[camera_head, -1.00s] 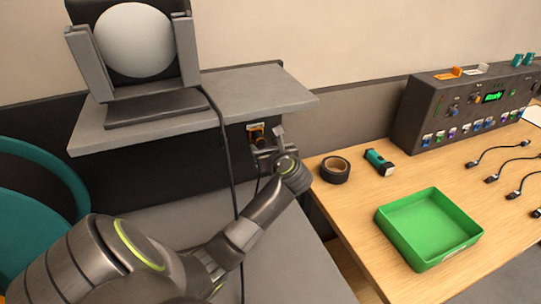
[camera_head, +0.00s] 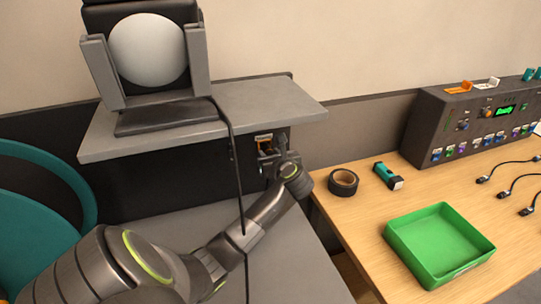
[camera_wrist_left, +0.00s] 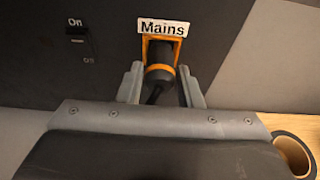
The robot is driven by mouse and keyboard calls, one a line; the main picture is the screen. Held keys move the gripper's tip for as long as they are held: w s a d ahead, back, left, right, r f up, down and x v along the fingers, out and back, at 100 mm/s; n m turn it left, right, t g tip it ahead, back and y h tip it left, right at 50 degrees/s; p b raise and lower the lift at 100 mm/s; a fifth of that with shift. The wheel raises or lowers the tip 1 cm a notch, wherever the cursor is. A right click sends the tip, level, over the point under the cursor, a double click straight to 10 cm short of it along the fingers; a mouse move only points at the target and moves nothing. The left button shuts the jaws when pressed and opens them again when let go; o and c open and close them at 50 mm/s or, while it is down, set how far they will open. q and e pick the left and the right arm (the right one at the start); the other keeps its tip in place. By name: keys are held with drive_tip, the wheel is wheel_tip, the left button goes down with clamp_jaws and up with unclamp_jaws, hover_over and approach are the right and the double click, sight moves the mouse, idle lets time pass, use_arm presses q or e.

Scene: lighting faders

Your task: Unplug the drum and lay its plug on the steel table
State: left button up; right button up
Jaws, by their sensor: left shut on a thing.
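My left gripper (camera_head: 275,160) is at the dark panel under the grey shelf. In the left wrist view its fingers (camera_wrist_left: 161,88) stand on both sides of a black plug (camera_wrist_left: 159,76) with an orange band and are shut on it. The plug sits in the orange-framed socket (camera_wrist_left: 149,46) under a white "Mains" label; its dark cord runs down between the fingers. The socket (camera_head: 263,140) is partly hidden by the gripper in the head view. The grey steel table (camera_head: 295,255) lies below, bare where it shows. I cannot tell which object is the drum. My right gripper is out of view.
The wooden table holds black tape (camera_head: 343,182), a torch (camera_head: 388,175) and a green tray (camera_head: 438,245). A teal rounded object (camera_head: 85,185) is at left.

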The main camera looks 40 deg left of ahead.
use_arm(q)
drive_tip(key=shift+c, duration=0.6)
drive_tip(key=shift+f, duration=0.15)
drive_tip(key=shift+s+d, duration=0.1)
drive_tip(key=shift+d, duration=0.05)
drive_tip(key=shift+s+d+p, duration=0.25)
drive_tip(key=shift+s+d, duration=0.1)
drive_tip(key=shift+d, duration=0.3)
drive_tip(key=shift+s+d+p, duration=0.25)
drive_tip(key=shift+s+d, duration=0.05)
drive_tip(key=shift+d, duration=0.4)
drive_tip(key=shift+s+d+p, duration=0.25)
drive_tip(key=shift+s+d, duration=0.1)
drive_tip(key=shift+d, duration=0.3)
